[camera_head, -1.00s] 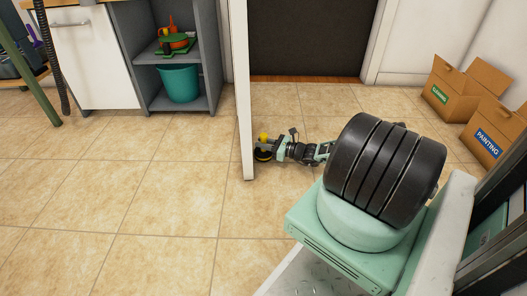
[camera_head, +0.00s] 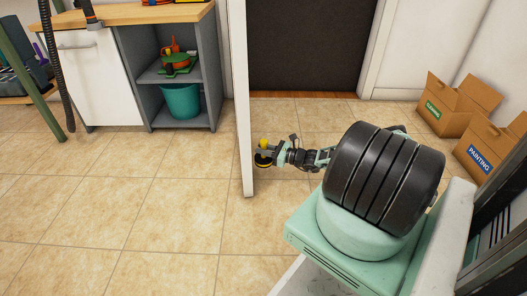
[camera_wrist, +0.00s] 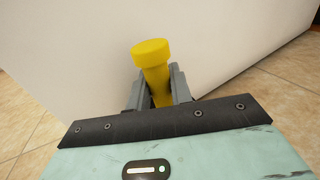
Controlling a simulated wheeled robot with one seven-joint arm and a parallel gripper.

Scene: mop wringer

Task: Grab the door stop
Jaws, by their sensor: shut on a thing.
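The door stop (camera_head: 263,158) has a yellow upright knob and a dark base, seen small in the head view beside the edge of a white door panel. In the wrist view the yellow door stop (camera_wrist: 152,62) stands between the grey fingers, its wider cap above them. My gripper (camera_wrist: 156,88) is shut on its yellow stem. In the head view my gripper (camera_head: 268,152) is at the door stop, close to the panel. The lower part of the door stop is hidden in the wrist view by my gripper body.
The white door panel (camera_head: 241,110) stands just left of and behind the door stop. A grey shelf unit (camera_head: 148,72) holds a teal bucket (camera_head: 181,101). Cardboard boxes (camera_head: 486,147) sit at the right. Tiled floor (camera_head: 150,205) is clear in front.

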